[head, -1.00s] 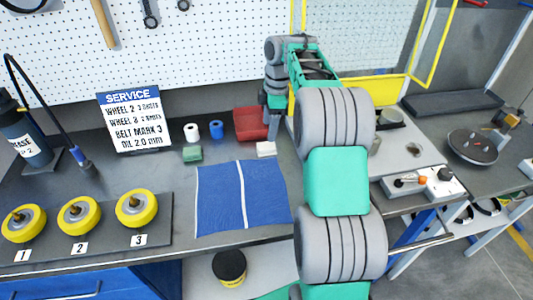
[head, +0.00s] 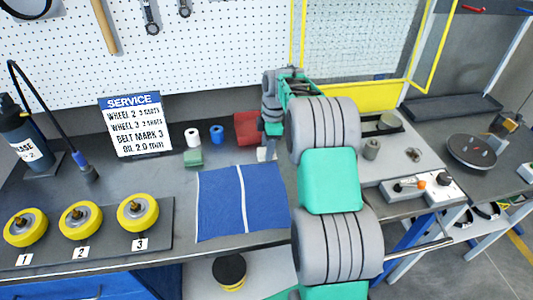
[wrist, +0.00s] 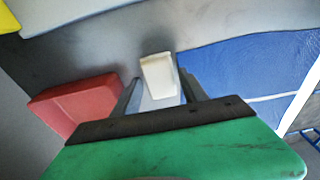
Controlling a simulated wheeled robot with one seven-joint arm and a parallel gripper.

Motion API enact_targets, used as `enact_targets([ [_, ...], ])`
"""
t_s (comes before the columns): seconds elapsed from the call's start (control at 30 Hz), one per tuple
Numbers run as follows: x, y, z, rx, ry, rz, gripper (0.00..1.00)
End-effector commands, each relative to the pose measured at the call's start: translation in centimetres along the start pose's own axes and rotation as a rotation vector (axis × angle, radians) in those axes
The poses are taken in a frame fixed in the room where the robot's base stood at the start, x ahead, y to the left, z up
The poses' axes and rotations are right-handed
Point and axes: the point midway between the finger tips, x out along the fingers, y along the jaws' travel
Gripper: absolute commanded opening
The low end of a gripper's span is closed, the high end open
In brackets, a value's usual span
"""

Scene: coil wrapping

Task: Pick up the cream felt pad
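The cream felt pad (head: 265,154) is a small pale block on the grey bench, just behind the blue cloth's top right corner. In the wrist view the pad (wrist: 159,76) shows between the two fingers of my gripper (wrist: 158,86). The right finger is very near or against its side, and a gap shows on the left. My gripper (head: 270,138) is open and low over the pad in the head view. It hides part of the pad there, and contact cannot be told.
A red bin (head: 246,130) stands close to the left of my gripper; it also shows in the wrist view (wrist: 70,104). A blue cloth (head: 222,203), a green block (head: 194,158), white and blue rolls (head: 217,133) lie nearby. A yellow-framed screen (head: 350,70) stands behind my arm.

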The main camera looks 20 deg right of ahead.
Motion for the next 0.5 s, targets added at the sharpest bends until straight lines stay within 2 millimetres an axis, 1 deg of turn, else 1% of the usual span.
enact_targets([
  [0.03, -0.02, 0.0, 0.0, 0.0, 0.0, 0.0, 0.46],
  [0.07, -0.02, 0.0, 0.0, 0.0, 0.0, 0.0, 0.44],
  [0.5, -0.03, 0.0, 0.01, 0.001, 0.0, 0.0, 0.08],
])
